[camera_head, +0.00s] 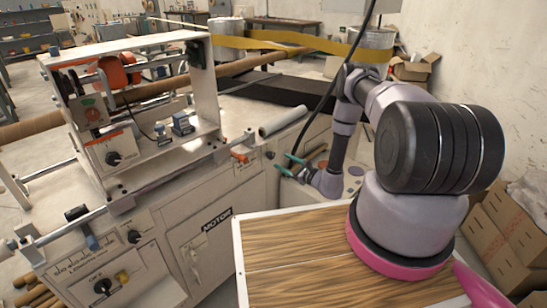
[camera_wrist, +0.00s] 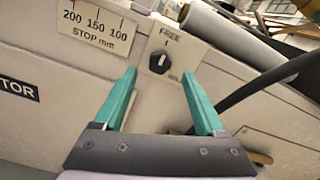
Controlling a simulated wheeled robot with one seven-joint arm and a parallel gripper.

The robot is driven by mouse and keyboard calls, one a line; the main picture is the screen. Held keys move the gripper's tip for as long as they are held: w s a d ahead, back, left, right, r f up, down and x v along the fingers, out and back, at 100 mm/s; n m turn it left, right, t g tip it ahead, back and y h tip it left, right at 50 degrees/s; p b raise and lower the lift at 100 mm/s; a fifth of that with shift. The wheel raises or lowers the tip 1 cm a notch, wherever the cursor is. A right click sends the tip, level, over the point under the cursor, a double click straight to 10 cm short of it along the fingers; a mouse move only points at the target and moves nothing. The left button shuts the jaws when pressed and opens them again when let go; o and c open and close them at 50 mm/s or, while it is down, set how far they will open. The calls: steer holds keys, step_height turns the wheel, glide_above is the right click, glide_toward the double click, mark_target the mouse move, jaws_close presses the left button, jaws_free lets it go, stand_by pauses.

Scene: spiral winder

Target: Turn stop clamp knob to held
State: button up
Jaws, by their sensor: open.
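The stop clamp knob (camera_wrist: 158,62) is a small black round knob with a white mark, on a pale plate on the machine's front panel. The word FREE is printed above it, and a partly covered word, seemingly HELD, is below right. The white mark appears to point up, toward FREE. My gripper (camera_wrist: 160,73) is open, with its green fingers on either side of the knob in the picture; they do not appear to touch it. In the head view my gripper (camera_head: 287,165) is in front of the panel.
A printed STOP mm scale (camera_wrist: 95,32) is left of the knob. A black cable (camera_wrist: 250,90) runs at the right. In the head view an orange handle (camera_head: 240,156) and a pale roll (camera_head: 284,120) are near my gripper. A wooden tabletop (camera_head: 300,270) is in front.

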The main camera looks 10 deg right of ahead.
mark_target(272, 155)
steer(key=x, duration=0.6)
steer(key=shift+w+a, duration=0.2)
jaws_close()
